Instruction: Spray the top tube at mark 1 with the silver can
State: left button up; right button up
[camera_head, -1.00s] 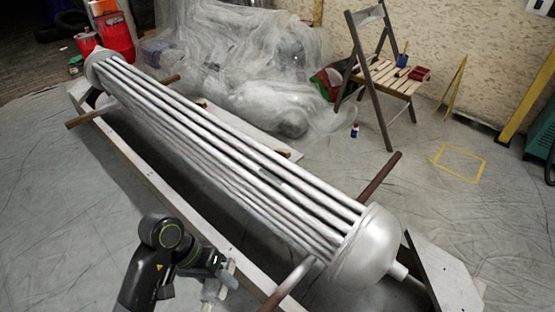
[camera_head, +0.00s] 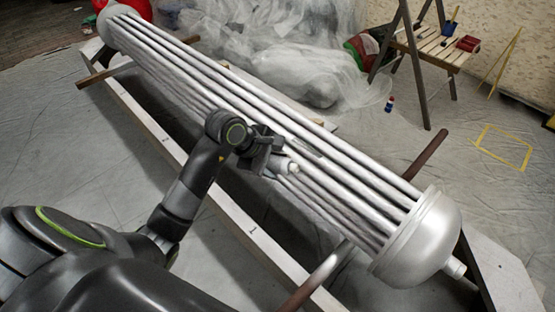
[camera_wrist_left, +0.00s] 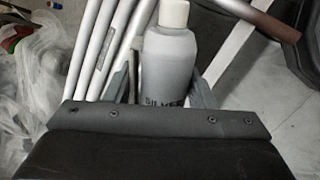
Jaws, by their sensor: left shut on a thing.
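The silver can (camera_head: 283,165) is in my left gripper (camera_head: 268,157), over the middle of the tube bundle in the head view. In the left wrist view the can (camera_wrist_left: 171,65) stands between the gripper fingers, with "SILVER" partly showing and a pale cap or nozzle on top. The gripper is shut on it. The bundle of grey tubes (camera_head: 362,182) runs diagonally between two rounded end caps, and the can overlaps it in the picture; I cannot tell the gap. My right gripper is out of view.
The bundle rests on a frame with brown crossbars (camera_head: 428,155). Plastic sheeting (camera_head: 280,50) heaps behind the tubes. A yellow square (camera_head: 502,148) marks clear floor at right.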

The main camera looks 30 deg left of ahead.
pick_arm(q)
jog(key=w+f+n+t+y+b, duration=0.2)
jog(key=w+f+n+b, duration=0.25)
jog(key=w+b, duration=0.3)
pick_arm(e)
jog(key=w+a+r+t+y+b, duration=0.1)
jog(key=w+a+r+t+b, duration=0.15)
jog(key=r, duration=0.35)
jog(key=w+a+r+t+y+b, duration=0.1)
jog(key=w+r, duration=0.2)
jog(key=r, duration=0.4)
pick_arm(q)
jog(key=w+a+b, duration=0.1)
jog(key=w+a, duration=0.3)
jog(key=a, duration=0.6)
jog(key=w+a+b, duration=0.2)
jog(key=w+a, duration=0.1)
jog(key=a, duration=0.8)
jog(key=shift+w+a+r, duration=0.25)
jog(key=shift+w, duration=0.15)
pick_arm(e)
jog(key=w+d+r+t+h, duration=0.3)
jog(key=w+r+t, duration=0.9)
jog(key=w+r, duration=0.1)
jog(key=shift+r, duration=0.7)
pick_arm(q)
jog(key=shift+n, duration=0.25)
